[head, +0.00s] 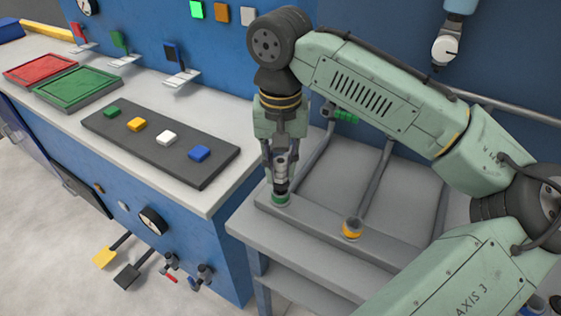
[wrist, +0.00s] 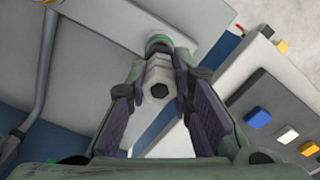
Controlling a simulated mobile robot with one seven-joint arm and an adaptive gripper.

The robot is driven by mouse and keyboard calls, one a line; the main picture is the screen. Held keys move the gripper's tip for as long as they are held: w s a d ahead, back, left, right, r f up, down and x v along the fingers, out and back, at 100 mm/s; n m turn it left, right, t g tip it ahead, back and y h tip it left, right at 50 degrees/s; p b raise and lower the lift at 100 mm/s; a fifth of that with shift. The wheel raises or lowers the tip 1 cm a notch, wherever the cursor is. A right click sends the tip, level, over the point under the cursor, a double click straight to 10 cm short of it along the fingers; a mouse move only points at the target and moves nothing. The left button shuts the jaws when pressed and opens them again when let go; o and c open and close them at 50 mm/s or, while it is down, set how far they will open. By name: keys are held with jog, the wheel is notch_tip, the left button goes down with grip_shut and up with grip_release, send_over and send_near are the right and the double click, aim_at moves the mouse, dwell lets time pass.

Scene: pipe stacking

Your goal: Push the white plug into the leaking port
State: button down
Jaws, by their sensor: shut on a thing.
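My gripper (head: 281,175) points down over the grey pipe rack at the front of the bench and is shut on the white plug. In the wrist view the plug (wrist: 158,88) is a pale cylinder with a dark hex-shaped recess in its end, held between the two fingers. Just beyond it is a green-ringed port (wrist: 158,40), which also shows in the head view (head: 281,199) directly below the fingers. The plug's far end meets or hides part of this port; I cannot tell how deep it sits. No leak is visible.
An orange-ringed port (head: 351,229) stands on the same rack, to the right. A dark board (head: 181,162) with green, yellow, white and blue blocks lies on the left counter. Red (head: 40,68) and green (head: 79,86) trays are behind it. Grey pipes (head: 376,178) cross the bench.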

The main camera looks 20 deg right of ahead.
jog(key=shift+f, duration=0.75)
jog(key=c, duration=1.3)
grip_release()
jog(key=shift+c, duration=0.2)
jog(key=shift+r, duration=0.1)
